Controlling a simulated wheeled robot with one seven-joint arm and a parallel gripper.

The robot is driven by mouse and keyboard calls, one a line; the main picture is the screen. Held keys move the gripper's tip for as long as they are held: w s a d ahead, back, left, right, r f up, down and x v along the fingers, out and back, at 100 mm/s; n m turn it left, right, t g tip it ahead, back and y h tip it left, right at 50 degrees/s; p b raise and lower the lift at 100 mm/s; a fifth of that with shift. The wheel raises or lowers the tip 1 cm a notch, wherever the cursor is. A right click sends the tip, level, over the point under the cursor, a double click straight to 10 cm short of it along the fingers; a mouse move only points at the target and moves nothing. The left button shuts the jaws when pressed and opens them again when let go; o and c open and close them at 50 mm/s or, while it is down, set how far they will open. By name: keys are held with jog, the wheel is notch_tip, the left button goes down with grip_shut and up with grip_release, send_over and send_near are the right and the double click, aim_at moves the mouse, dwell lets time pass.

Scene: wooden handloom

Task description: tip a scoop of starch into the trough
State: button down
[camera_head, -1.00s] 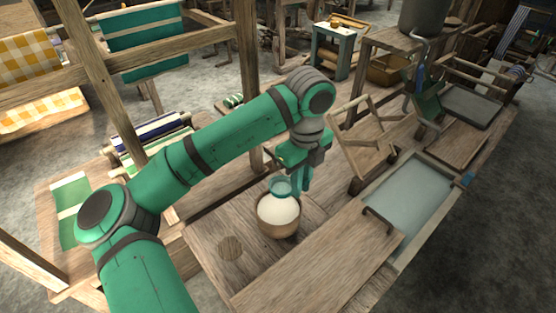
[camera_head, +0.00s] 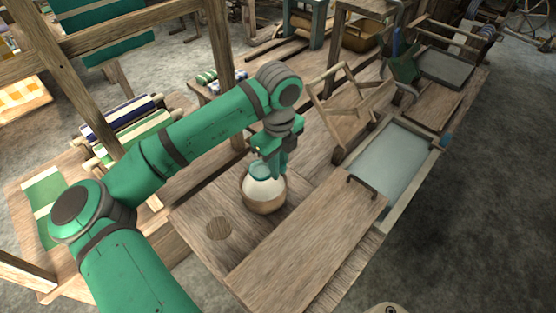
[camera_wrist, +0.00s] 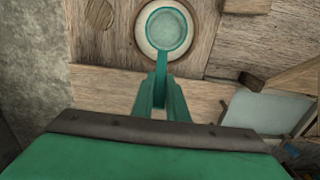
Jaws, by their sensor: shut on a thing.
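A round wooden bowl (camera_head: 265,205) of white starch (camera_head: 266,186) stands on the wooden bench. My gripper (camera_head: 272,160) is right above the bowl, shut on a teal scoop (camera_wrist: 165,31). The scoop's round cup is over the starch, at or inside the bowl's rim; I cannot tell how deep it sits or whether it holds starch. In the wrist view my gripper (camera_wrist: 161,95) grips the scoop's handle. The trough (camera_head: 395,160), a wooden-framed basin with a pale grey-blue surface, lies to the right, apart from the scoop.
A wide board with a dark handle (camera_head: 310,240) lies between the bowl and the bench's front edge, beside the trough. A wooden rack (camera_head: 345,105) stands behind the trough. Rolled striped cloths (camera_head: 125,125) lie at the left, near loom posts.

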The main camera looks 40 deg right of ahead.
aim_at(279, 195)
jog(key=shift+f, duration=5.15)
jog(key=shift+s+f, duration=0.1)
jog(key=shift+f, duration=0.4)
jog(key=shift+r, duration=6.2)
